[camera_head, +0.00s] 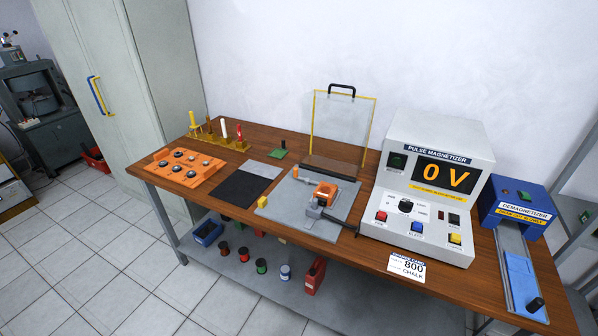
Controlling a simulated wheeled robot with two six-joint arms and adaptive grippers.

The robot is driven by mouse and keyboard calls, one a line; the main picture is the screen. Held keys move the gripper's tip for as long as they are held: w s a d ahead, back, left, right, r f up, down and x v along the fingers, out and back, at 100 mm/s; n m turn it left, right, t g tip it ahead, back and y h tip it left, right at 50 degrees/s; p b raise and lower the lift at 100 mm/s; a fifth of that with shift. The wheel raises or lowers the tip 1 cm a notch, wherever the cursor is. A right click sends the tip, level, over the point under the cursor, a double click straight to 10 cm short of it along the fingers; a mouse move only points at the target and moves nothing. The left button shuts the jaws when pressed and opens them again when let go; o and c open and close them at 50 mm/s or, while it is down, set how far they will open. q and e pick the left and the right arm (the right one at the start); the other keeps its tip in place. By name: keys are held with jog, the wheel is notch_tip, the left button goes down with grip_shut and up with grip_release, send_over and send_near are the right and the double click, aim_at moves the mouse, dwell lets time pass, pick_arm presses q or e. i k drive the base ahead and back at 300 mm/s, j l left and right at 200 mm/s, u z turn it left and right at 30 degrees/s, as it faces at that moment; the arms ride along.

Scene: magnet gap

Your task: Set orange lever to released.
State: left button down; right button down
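An orange block-like part (325,191) sits on a grey metal plate (282,206) at the middle front of the table. It is joined to a grey and black clamp-like fixture (313,209) with a dark bar reaching toward the right. A small orange tip (295,172) shows at the back left of the plate. I cannot tell which orange part is the lever, or its position, at this size. Neither of my grippers is in view.
The pulse magnetizer (432,190), reading 0 V, stands right of the plate, with the demagnetizer (515,212) beyond. A clear shield (338,130) stands behind the plate. Left are a dark mat (238,189), an orange tray (178,171) and a tool rack (217,138).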

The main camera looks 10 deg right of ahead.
aim_at(308, 181)
jog(key=i+j+z, duration=0.1)
jog(key=z, duration=0.35)
jog(key=i+j+z, duration=0.1)
jog(key=j+z, duration=0.15)
jog(key=z, duration=0.2)
jog(key=j+z, duration=0.2)
jog(key=z, duration=0.25)
jog(key=j+z, duration=0.25)
jog(key=z, duration=0.2)
jog(key=j+z, duration=0.1)
jog(key=j, duration=0.35)
jog(key=k+j+z, duration=0.1)
jog(key=j, duration=0.35)
jog(key=j+z, duration=0.1)
jog(key=j, duration=0.35)
jog(key=k+j+z, duration=0.1)
jog(key=j, duration=0.35)
jog(key=k, duration=0.05)
